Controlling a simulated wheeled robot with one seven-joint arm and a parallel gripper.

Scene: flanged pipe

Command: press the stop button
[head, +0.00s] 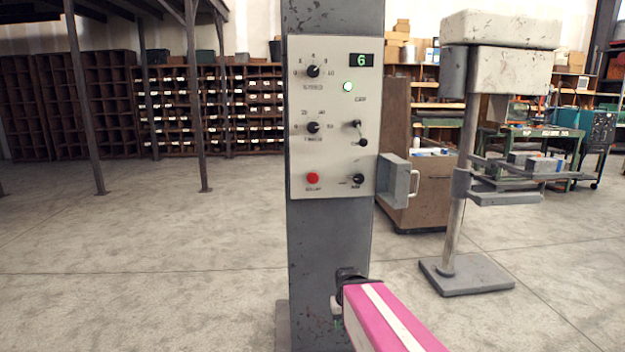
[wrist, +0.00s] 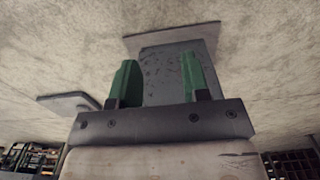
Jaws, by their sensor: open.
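The red round button (head: 312,178), the only red control, sits at the lower left of a pale control panel (head: 300,150) on a grey upright column (head: 330,240). Its label is too small to read. My gripper (wrist: 161,82) is open and empty, with two green fingers apart in the wrist view. In the head view it is below the panel, in front of the lower column, and its fingers are mostly hidden by my arm. The wrist view shows the lower column (wrist: 158,75) and its base plate (wrist: 172,39) behind the fingers, but not the button.
A pole-mounted machine (head: 468,278) stands right.

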